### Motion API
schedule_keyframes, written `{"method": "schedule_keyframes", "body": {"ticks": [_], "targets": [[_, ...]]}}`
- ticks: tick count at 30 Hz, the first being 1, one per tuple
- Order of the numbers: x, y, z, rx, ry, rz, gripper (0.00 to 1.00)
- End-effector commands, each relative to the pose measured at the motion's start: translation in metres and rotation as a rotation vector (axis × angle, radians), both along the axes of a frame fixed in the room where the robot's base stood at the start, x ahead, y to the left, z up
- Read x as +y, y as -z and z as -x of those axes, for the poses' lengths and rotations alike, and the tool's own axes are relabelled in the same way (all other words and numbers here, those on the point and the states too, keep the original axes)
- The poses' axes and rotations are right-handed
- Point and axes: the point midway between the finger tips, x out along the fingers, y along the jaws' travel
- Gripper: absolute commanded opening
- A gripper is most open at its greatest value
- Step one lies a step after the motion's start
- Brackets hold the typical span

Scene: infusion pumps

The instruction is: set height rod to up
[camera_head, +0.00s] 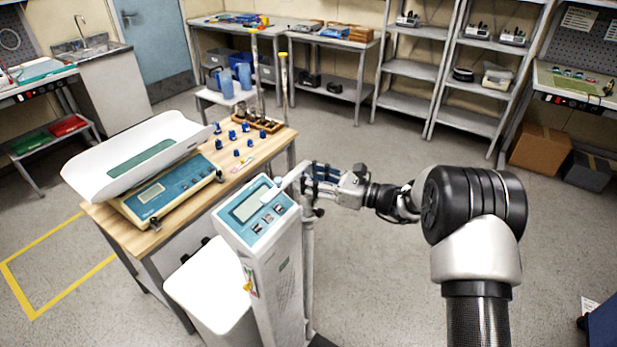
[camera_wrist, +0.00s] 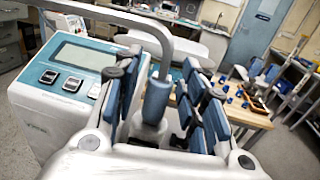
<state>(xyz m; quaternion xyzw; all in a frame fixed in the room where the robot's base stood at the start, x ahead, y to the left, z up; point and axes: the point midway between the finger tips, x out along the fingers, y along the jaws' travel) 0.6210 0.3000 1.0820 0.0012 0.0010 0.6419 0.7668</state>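The scale column (camera_head: 275,285) stands in front of me, with a display panel (camera_head: 255,212) on top; the panel also shows at the left of the wrist view (camera_wrist: 80,65). The height rod (camera_wrist: 165,45) is a grey tube that bends down to a blue-grey grip (camera_wrist: 157,100). My gripper (camera_head: 308,185) is at the right of the panel, at the rod's upper end. In the wrist view my gripper (camera_wrist: 166,92) has its blue-padded fingers apart on either side of the grip, with a gap at the right. Contact at the left finger is unclear.
A wooden table (camera_head: 265,150) with a baby scale (camera_head: 150,165) and several small blue items stands behind and left of the column. Shelves (camera_head: 410,70) line the back.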

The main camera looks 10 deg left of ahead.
Motion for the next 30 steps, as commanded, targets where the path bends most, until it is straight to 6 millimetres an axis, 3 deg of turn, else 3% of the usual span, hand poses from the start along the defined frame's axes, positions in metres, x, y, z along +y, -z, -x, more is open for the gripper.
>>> {"method": "schedule_keyframes", "body": {"ticks": [15,30], "targets": [[-0.0004,0.0001,0.0001,0.0,0.0,0.0,0.01],[-0.0007,0.0004,0.0001,0.001,0.0,0.001,0.0]]}}
